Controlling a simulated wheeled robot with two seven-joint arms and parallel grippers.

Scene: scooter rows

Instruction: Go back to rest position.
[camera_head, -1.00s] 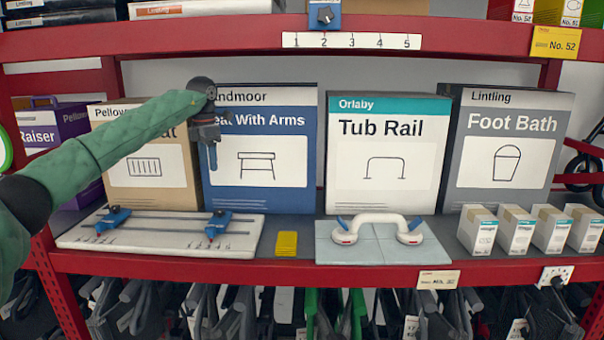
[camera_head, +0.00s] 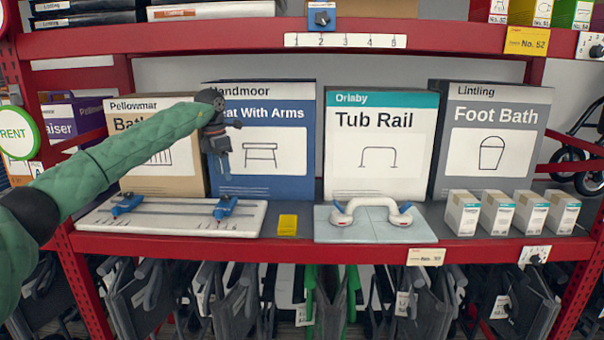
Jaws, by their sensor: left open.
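My left arm, in a green quilted sleeve, reaches in from the left in the head view. My left gripper (camera_head: 221,168) hangs pointing down in front of the blue Handmoor box (camera_head: 262,185). It is open, and I see nothing held in it. It is above the shelf and apart from the white board (camera_head: 165,217) with two blue clamps. My right gripper is not in view.
A red shelf holds a tan Pellowmar box (camera_head: 160,188), an Orlaby Tub Rail box (camera_head: 377,182) and a Lintling Foot Bath box (camera_head: 490,185). A grab rail (camera_head: 372,206) on a tile, a yellow block (camera_head: 288,225) and several small white cartons (camera_head: 496,213) stand along the front.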

